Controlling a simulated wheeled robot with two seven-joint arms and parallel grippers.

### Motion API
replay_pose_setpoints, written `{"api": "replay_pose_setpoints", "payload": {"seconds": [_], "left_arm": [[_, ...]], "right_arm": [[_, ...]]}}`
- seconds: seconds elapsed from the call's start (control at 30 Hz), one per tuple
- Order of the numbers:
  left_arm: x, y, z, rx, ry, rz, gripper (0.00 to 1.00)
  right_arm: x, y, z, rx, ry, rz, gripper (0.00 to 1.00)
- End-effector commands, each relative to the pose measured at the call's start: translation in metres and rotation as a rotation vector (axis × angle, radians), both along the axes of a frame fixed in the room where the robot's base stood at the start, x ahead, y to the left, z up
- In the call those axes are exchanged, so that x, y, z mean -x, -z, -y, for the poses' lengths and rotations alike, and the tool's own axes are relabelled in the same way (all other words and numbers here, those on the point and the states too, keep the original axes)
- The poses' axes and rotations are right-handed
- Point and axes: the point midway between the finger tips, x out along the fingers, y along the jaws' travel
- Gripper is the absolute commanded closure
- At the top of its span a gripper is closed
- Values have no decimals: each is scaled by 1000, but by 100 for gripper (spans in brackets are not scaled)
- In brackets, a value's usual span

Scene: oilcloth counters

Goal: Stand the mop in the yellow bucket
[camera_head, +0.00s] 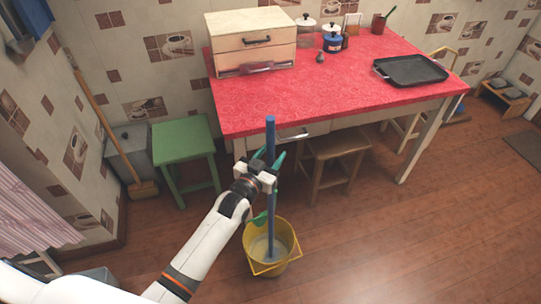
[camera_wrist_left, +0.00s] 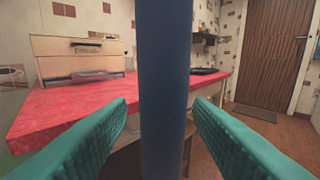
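The mop's blue handle (camera_head: 271,200) stands nearly upright, its lower end inside the yellow bucket (camera_head: 280,268) on the floor. Something pale grey shows in the bucket around the handle's foot; I cannot tell whether it is the mop head or water. My left gripper (camera_head: 269,158) is at the upper part of the handle. In the left wrist view the blue handle (camera_wrist_left: 165,90) rises between my two teal fingers (camera_wrist_left: 160,105), which are spread, with a gap visible on the left side. My right gripper is not in view.
The red-topped table (camera_head: 330,90) stands just behind the mop, with a wooden stool (camera_head: 337,146) under it. A green stool (camera_head: 183,140) and a broom (camera_head: 100,110) are at the left. A small green thing (camera_head: 259,218) shows at the bucket's rim.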

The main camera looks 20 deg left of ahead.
Motion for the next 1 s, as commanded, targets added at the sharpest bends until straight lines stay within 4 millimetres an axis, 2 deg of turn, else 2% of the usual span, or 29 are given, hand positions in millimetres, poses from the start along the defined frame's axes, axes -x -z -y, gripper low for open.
{"api": "replay_pose_setpoints", "payload": {"seconds": [0.23,0.33,0.7,0.83,1.0], "left_arm": [[3,3,0,-1,0,-7,53],[11,4,-2,-1,0,-8,53],[85,0,-16,-1,0,-6,53],[104,-1,-20,-1,0,-4,53],[117,-2,-23,0,0,-2,53]], "right_arm": [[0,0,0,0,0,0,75],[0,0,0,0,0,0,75],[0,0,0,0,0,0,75],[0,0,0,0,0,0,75],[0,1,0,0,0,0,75]]}}
